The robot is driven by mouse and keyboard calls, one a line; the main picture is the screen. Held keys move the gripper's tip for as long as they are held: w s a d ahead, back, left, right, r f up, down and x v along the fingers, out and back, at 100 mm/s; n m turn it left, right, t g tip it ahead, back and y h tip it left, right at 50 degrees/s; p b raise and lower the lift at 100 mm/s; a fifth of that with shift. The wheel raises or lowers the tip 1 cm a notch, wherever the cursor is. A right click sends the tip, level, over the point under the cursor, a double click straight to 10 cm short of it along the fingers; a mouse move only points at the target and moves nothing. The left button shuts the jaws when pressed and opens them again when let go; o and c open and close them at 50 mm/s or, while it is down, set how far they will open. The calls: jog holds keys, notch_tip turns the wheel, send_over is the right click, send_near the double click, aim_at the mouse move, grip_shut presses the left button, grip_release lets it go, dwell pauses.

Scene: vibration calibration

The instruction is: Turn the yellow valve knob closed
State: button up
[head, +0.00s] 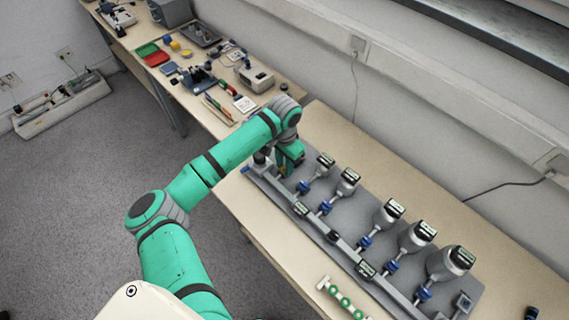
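A grey calibration manifold (340,245) runs along the near table, with several blue valve knobs (365,243) on its branches. My green arm reaches to its far left end. My gripper (282,170) is down at that end, mostly hidden behind my wrist. I cannot see its fingertips clearly, nor whether they touch anything. A tiny yellowish patch shows beside the wrist; I cannot tell if it is the yellow valve knob. No yellow knob shows clearly elsewhere on the manifold.
Several grey vessels with digital gauges (394,208) stand in a row right of my gripper. A fitting with green rings (341,297) lies at the front. The far bench (140,63) holds tools, trays and a beige instrument (256,79). The wall is close behind.

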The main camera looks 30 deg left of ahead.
aim_at(284, 166)
jog(key=shift+n, duration=0.4)
jog(key=n, duration=0.3)
jog(key=shift+w+r+n, duration=0.1)
jog(key=shift+n, duration=0.3)
jog(key=n, duration=1.3)
jog(key=shift+a, duration=0.1)
jog(key=shift+n, duration=0.3)
jog(key=o, duration=1)
jog(key=shift+o, duration=0.2)
notch_tip(284, 166, up, 11)
